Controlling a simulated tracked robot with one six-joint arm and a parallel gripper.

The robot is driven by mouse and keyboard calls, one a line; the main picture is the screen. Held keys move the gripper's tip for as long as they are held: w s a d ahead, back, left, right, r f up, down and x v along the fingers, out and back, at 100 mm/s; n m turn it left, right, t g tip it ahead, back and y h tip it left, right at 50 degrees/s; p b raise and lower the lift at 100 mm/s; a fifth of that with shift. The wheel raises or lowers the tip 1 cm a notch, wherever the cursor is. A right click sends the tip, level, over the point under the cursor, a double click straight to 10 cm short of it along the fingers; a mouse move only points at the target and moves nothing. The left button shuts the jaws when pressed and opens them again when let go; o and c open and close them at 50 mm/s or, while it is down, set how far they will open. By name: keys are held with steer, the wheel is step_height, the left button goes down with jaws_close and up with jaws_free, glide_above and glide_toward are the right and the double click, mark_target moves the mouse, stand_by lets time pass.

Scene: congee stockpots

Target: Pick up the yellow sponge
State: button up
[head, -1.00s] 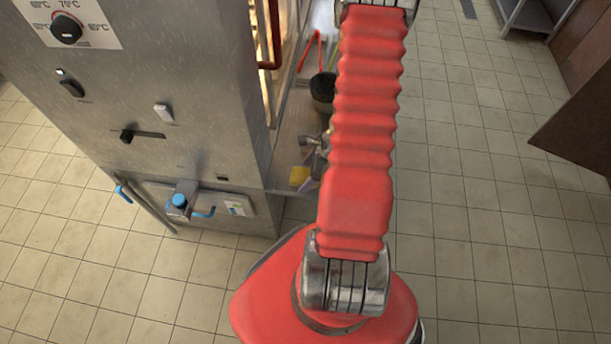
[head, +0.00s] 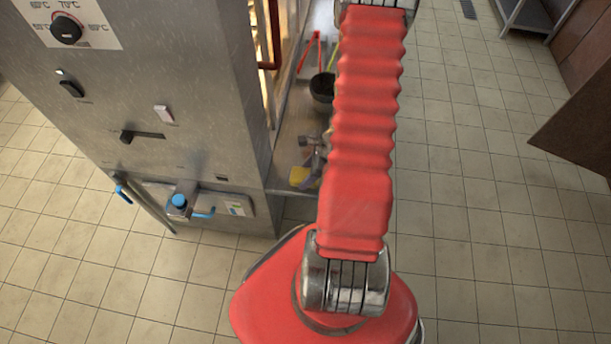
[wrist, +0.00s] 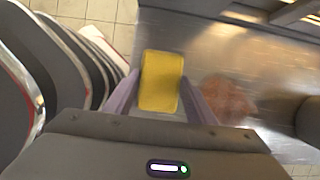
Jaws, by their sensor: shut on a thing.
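The yellow sponge (wrist: 161,82) sits between the two purple-grey fingers of my gripper (wrist: 160,92) in the wrist view. The fingers are shut on its sides. In the head view the sponge (head: 298,175) shows as a small yellow patch at the near end of the metal shelf, and my gripper (head: 312,165) is beside and over it, partly hidden behind my red arm. I cannot tell whether the sponge still touches the shelf.
The metal shelf (head: 298,120) runs along the steel cabinet (head: 140,110). A dark pot (head: 322,88) and red tongs (head: 306,52) are farther back. A reddish-brown patch (wrist: 229,100) lies right of the sponge. Tiled floor (head: 470,200) is open to the right.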

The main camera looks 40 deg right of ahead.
steer(key=shift+r, duration=0.1)
step_height(320, 180, up, 10)
steer(key=shift+r, duration=0.15)
stand_by(0.7)
stand_by(0.4)
steer(key=o, duration=0.6)
steer(key=shift+c, duration=0.2)
steer(key=c, duration=0.4)
